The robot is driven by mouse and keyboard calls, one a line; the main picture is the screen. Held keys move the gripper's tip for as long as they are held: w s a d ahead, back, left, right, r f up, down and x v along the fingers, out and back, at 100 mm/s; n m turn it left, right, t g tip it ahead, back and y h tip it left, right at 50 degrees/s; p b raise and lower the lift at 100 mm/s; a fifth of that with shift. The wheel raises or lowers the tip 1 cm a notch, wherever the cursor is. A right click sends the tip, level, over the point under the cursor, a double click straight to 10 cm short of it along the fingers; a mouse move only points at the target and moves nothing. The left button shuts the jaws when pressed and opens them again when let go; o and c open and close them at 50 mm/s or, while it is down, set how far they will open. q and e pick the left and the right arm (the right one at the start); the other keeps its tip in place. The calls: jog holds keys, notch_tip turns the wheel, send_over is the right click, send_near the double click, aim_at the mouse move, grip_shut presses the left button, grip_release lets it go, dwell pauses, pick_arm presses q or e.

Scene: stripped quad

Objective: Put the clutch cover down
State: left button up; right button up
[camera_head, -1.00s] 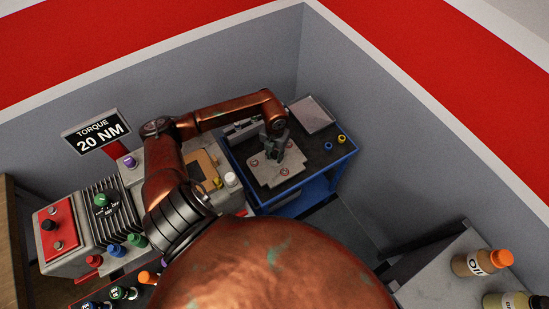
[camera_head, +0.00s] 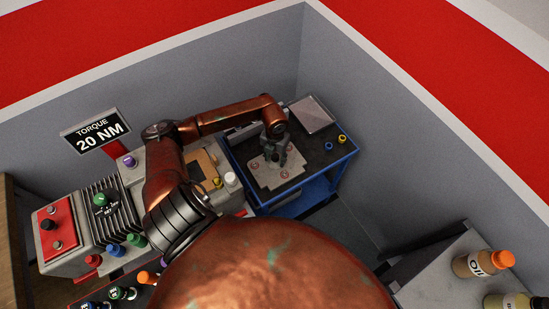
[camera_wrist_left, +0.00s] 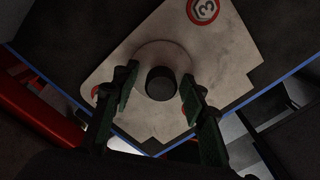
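The clutch cover (camera_head: 268,176) is a pale metal plate with red ring marks. It lies flat on the dark top of the blue cart (camera_head: 335,163). In the left wrist view the cover (camera_wrist_left: 225,45) has a dark round knob (camera_wrist_left: 161,83) standing from a disc at its middle. My left gripper (camera_head: 283,156) is over the cover. In the wrist view the fingers of my left gripper (camera_wrist_left: 158,100) stand on both sides of the knob with a visible gap on each side, so it is open. My right gripper is out of view.
A grey tray (camera_head: 311,114) lies at the cart's back, with a blue ring (camera_head: 329,146) and a yellow ring (camera_head: 342,139) on its right side. An engine block with coloured caps stands left. A bench with an oil bottle (camera_head: 483,263) is at lower right.

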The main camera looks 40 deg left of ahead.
aim_at(275, 157)
pick_arm(q)
jog(key=shift+r, duration=0.1)
notch_tip(275, 157, up, 12)
jog(key=p, duration=0.1)
dwell(0.4)
notch_tip(275, 157, down, 12)
jog(key=shift+f+b, duration=0.2)
jog(key=shift+b, duration=0.35)
jog(key=shift+w+r, duration=0.1)
jog(key=shift+r, duration=1.3)
